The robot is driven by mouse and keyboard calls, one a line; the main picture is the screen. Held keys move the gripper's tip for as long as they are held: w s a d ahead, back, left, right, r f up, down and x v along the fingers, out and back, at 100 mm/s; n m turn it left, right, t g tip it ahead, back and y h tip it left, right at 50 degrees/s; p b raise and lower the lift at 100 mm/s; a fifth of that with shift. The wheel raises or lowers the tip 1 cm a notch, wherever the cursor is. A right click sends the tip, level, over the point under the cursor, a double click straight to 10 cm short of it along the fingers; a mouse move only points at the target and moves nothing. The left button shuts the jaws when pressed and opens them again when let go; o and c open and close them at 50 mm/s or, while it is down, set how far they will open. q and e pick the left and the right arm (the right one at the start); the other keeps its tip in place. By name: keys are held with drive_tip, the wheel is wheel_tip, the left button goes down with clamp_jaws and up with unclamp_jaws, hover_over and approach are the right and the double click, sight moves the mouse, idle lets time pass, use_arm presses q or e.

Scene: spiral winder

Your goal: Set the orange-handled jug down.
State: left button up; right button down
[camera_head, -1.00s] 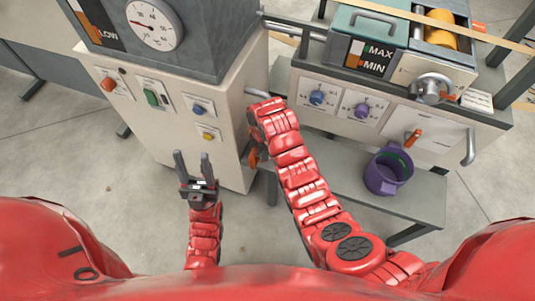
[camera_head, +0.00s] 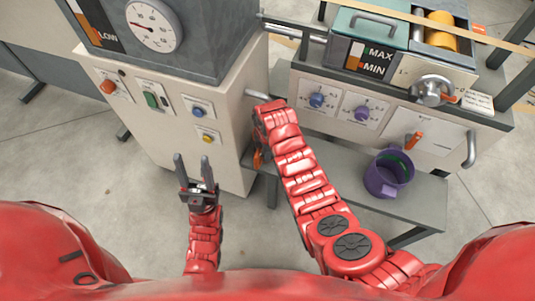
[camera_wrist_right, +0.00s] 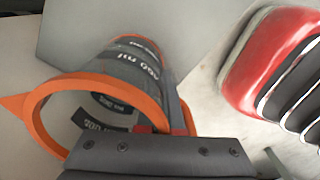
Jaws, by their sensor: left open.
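The orange-handled jug (camera_wrist_right: 150,78) fills the left of the right wrist view. It is a clear measuring jug with an orange rim, an orange spout and dark volume markings. My right gripper (camera_wrist_right: 165,150) shows as a dark bar in front of it and appears shut on the handle, which is mostly hidden. In the head view only an orange bit of the jug (camera_head: 257,159) shows beside my right arm, near the bench's left end; the right gripper is hidden there. I cannot tell whether the jug's base touches a surface. My left gripper (camera_head: 197,172) is open and empty.
A purple jug (camera_head: 386,178) stands on the low grey bench (camera_head: 425,208), right of my right arm. The beige cabinet (camera_head: 232,150) with knobs is left of my arm. The control panel (camera_head: 340,105) rises behind the bench. Bare bench lies around the purple jug.

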drive_tip(key=c, duration=1.1)
unclamp_jaws()
drive_tip(key=shift+f, duration=0.1)
drive_tip(key=shift+r, duration=0.35)
wheel_tip(320, 180, up, 10)
drive_tip(key=shift+r+p, duration=0.2)
drive_tip(key=shift+p, duration=1)
drive_tip(key=shift+r+p, duration=0.55)
drive_tip(key=shift+r, duration=0.15)
drive_tip(key=shift+f, duration=0.1)
